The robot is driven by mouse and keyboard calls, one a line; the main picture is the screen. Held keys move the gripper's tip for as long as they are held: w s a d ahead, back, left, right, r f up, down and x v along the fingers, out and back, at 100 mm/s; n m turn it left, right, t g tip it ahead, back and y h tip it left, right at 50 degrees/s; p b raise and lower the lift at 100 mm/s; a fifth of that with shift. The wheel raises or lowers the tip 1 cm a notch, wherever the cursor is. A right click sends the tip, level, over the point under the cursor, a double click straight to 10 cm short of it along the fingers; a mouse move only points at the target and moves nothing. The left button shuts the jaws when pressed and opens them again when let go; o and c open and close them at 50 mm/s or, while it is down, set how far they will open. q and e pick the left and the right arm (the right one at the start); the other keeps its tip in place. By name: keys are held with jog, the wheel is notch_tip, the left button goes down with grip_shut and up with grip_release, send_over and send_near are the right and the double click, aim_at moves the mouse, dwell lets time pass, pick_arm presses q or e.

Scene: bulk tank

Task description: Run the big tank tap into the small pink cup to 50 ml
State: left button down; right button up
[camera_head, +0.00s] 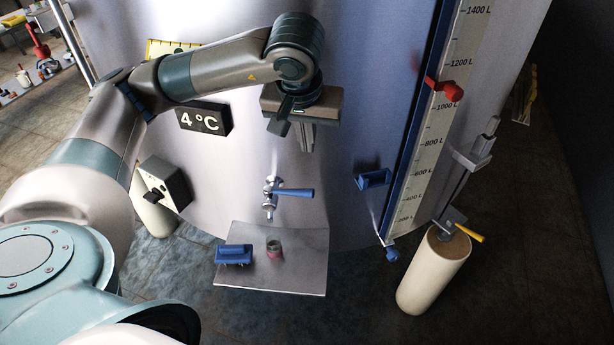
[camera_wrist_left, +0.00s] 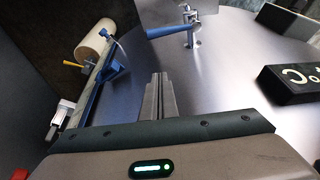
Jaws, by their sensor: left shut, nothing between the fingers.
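The big tank tap (camera_head: 268,204) sticks out of the steel tank wall (camera_head: 340,150), with its blue lever (camera_head: 295,193) pointing right. The lever also shows at the top of the wrist view (camera_wrist_left: 168,31). The small pink cup (camera_head: 274,252) stands upright on a metal shelf (camera_head: 300,284) below the tap. No stream shows between tap and cup, and I cannot read the level in the cup. My left gripper (camera_head: 306,148) is shut and empty, above and slightly right of the tap, apart from it. My right gripper is out of view.
A blue-handled item (camera_head: 233,254) sits left of the cup on the shelf. A "4 °C" display (camera_head: 203,119) and a switch box (camera_head: 164,186) are left of the tap. A level gauge with a red marker (camera_head: 442,89) and a pale cylinder (camera_head: 432,272) are at right.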

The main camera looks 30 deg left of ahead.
aim_at(297, 193)
pick_arm(q)
jog(key=shift+f, duration=0.1)
notch_tip(297, 193, down, 10)
jog(key=p, duration=0.7)
jog(key=shift+s, duration=0.25)
jog(key=shift+d, duration=0.1)
